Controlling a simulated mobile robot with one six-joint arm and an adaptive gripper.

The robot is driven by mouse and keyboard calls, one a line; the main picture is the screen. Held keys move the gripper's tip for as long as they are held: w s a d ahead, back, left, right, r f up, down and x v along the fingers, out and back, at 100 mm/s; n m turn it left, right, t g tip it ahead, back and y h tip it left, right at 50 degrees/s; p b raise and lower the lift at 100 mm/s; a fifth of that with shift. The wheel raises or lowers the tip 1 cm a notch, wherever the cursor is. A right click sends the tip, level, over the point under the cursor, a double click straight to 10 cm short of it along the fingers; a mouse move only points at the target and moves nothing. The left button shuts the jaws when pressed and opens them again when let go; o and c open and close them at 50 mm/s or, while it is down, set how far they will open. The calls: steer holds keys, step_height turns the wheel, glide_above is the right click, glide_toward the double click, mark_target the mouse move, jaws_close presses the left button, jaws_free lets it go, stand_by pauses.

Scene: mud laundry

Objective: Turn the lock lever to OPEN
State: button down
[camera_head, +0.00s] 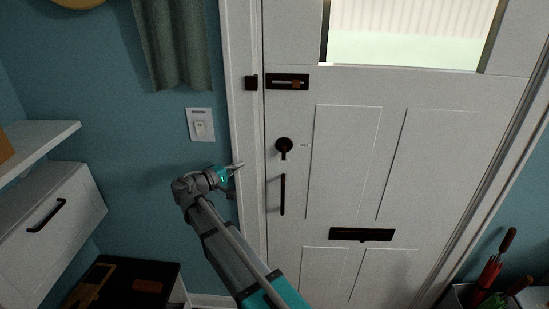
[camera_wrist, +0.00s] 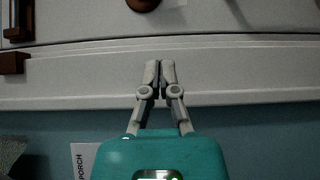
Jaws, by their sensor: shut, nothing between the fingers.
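The lock lever (camera_head: 284,148) is a dark round knob with a short handle pointing down, on the left side of the white door (camera_head: 345,155). Small faint lettering sits to its right, too small to read. My gripper (camera_head: 238,165) is left of the lever, in front of the door frame, apart from the lever. In the wrist view my gripper (camera_wrist: 159,64) has its fingers together and empty, over the white frame. A rounded dark brown part, likely the lever (camera_wrist: 143,3), is cut off at the top edge of that view.
A dark slide bolt (camera_head: 288,82) is above the lever, with its keeper (camera_head: 251,82) on the frame. A vertical pull handle (camera_head: 282,195) is below. A light switch (camera_head: 200,125) is on the blue wall at left. A mail slot (camera_head: 361,234) is low on the door.

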steer(key=shift+w, duration=0.1)
stand_by(0.4)
glide_toward(273, 156)
steer(key=w+d, duration=0.1)
steer(key=w+d+r, duration=0.1)
steer(key=d, duration=0.1)
steer(key=w+d+r, duration=0.1)
steer(key=w, duration=0.1)
steer(key=shift+w+d+r, duration=0.1)
steer(key=shift+d+r, duration=0.05)
steer(key=shift+r, duration=0.05)
steer(key=shift+s+d, duration=0.25)
steer(key=shift+d, duration=1.55)
steer(key=shift+a+f, duration=0.1)
steer(key=shift+a, duration=0.1)
steer(key=shift+b, duration=0.35)
